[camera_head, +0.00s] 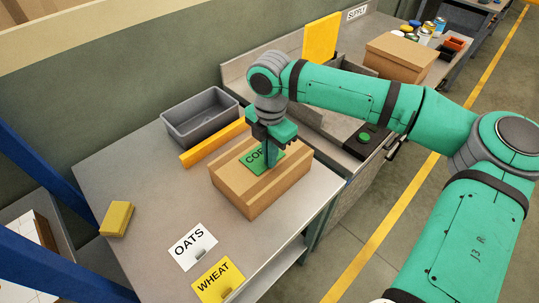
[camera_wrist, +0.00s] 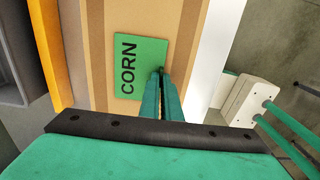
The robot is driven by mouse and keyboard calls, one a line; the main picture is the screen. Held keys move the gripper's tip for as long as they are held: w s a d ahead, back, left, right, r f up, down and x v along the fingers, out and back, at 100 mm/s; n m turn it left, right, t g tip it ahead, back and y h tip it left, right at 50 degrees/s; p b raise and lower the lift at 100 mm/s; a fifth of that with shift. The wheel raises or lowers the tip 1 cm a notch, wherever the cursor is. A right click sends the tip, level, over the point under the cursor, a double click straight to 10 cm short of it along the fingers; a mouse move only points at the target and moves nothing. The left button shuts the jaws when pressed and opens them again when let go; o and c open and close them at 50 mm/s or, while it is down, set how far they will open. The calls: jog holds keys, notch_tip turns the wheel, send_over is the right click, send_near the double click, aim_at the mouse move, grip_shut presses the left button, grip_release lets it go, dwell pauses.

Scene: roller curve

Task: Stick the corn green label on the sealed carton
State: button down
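The corn green label (camera_head: 252,165) lies on the top of the sealed carton (camera_head: 270,192), looking flat against it. In the wrist view the label (camera_wrist: 139,66) reads CORN and sits on the brown carton top (camera_wrist: 98,85). My gripper (camera_head: 268,158) is above the carton, pointing down. In the wrist view its fingers (camera_wrist: 162,78) are close together at the label's right edge. They seem shut on a small tab there, mostly hidden by the fingertips.
The white OATS label (camera_head: 187,243) and yellow WHEAT label (camera_head: 218,283) lie on the grey table (camera_head: 150,190). A yellow block (camera_head: 117,219) is at left. A yellow bar (camera_head: 212,145) and grey bin (camera_head: 200,118) stand behind the carton. Another carton (camera_head: 401,58) is on the far bench.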

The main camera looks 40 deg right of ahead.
jog(key=shift+w+a, duration=0.1)
jog(key=shift+a, duration=0.05)
jog(key=c, duration=2)
grip_release()
jog(key=shift+a, duration=0.1)
jog(key=shift+o, duration=0.4)
jog(key=o, duration=0.6)
jog(key=shift+c, duration=0.2)
notch_tip(320, 180, up, 9)
